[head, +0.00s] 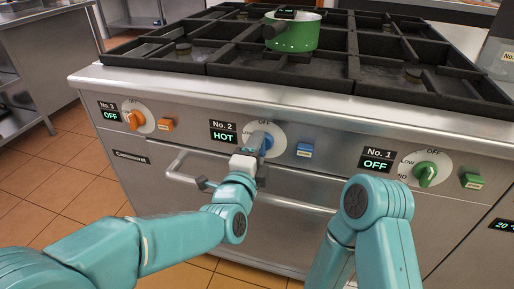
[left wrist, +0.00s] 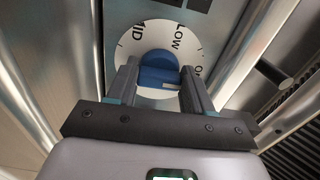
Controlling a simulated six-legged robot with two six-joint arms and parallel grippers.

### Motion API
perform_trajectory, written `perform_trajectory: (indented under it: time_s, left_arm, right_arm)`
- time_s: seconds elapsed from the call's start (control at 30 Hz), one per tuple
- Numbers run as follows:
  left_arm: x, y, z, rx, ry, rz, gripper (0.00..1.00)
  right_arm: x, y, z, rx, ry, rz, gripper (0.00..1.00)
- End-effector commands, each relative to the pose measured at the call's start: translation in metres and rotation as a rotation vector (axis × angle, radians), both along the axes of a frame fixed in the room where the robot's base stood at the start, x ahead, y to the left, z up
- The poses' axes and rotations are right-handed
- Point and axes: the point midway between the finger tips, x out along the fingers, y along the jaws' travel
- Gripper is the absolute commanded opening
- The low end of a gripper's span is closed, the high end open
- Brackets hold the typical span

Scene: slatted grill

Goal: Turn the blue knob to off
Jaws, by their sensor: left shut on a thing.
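The blue knob (head: 268,141) sits on a white dial on the stove's front panel, beside a display (head: 223,136) that reads "No. 2" and "HOT". My left gripper (head: 259,146) reaches it from the front and partly hides it. In the left wrist view the blue knob (left wrist: 158,68) is between the two fingers of my left gripper (left wrist: 160,85), which is shut on it. "MID", "LOW" and part of "OFF" show on the dial around it. Where the knob points is hard to tell. My right arm shows at the right, but its gripper is not in view.
An orange knob (head: 136,119) is to the left and a green knob (head: 427,174) to the right. A blue block (head: 304,150) is just right of the dial. A handle bar (head: 300,202) runs below. A green pot (head: 297,33) stands on the grates.

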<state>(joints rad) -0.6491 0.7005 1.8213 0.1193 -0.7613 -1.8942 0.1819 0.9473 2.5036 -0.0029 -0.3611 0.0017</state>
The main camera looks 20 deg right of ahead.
Motion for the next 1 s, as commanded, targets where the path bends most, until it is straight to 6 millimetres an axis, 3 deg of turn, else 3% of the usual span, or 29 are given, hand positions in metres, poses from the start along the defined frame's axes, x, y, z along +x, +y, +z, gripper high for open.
perform_trajectory:
  time_s: [0.67, 0.7, 0.77, 1.0]
  left_arm:
    - [-0.0004, -0.0002, -0.0009, 0.051, -0.031, -0.001, 0.21]
    - [-0.0004, -0.0002, -0.0009, 0.051, -0.031, -0.001, 0.61]
    - [-0.0004, -0.0002, -0.0008, 0.05, -0.031, -0.001, 0.77]
    - [-0.0002, -0.0001, -0.0002, 0.048, -0.031, -0.001, 0.77]
  right_arm:
    - [-0.0004, 0.0004, 0.0013, 0.0, 0.001, 0.001, 0.43]
    - [-0.0004, 0.0003, 0.0014, 0.0, 0.001, 0.001, 0.43]
    - [-0.0003, 0.0002, 0.0013, 0.0, 0.001, 0.001, 0.43]
    - [-0.0003, 0.0002, 0.0013, 0.0, 0.001, 0.001, 0.43]
